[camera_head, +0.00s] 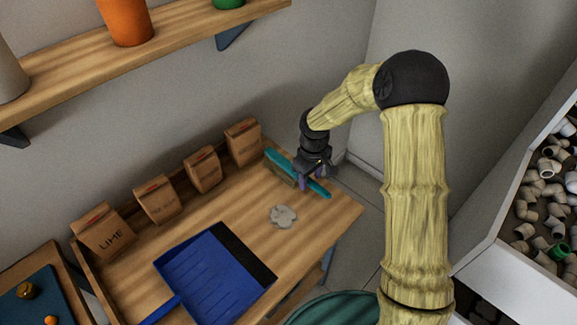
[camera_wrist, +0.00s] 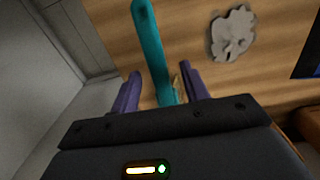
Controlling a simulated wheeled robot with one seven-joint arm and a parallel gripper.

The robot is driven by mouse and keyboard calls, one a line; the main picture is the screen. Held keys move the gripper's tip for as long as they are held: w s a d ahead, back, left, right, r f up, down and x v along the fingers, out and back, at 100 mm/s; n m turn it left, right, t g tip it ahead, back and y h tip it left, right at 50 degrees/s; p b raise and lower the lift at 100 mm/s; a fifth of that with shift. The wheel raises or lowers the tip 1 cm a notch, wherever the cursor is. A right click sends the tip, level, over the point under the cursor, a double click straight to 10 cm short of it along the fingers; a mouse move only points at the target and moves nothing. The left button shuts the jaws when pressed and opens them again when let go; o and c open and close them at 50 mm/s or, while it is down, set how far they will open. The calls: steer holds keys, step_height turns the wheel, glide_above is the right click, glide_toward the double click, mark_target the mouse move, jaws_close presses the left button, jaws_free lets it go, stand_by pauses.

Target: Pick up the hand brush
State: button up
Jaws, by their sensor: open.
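The hand brush is teal (camera_head: 284,164), with its handle pointing to the lower right, at the far right part of the wooden table (camera_head: 328,222). In the wrist view its teal handle (camera_wrist: 152,45) runs up between the two purple fingers. My gripper (camera_head: 312,184) is over the brush with its fingers on either side of the handle. It also shows in the wrist view (camera_wrist: 160,88), open, with a gap between the handle and each finger. The bristles are mostly hidden by the gripper. I cannot tell whether the brush touches the table.
A blue dustpan (camera_head: 208,276) lies on the table, with a grey flat piece (camera_head: 283,216) between it and the brush. Several brown bags, including a lime bag (camera_head: 103,231), stand along the back edge by the wall. A bin of pipe fittings (camera_head: 540,205) is at right.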

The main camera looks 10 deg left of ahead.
mark_target(309, 186)
step_height(309, 186, down, 5)
steer(key=shift+w+p, duration=0.15)
steer(key=shift+p, duration=0.15)
steer(key=shift+a, duration=0.1)
jaws_close()
stand_by(0.4)
steer(key=shift+r, duration=0.1)
step_height(309, 186, up, 10)
steer(key=shift+f, duration=0.1)
stand_by(0.3)
stand_by(0.4)
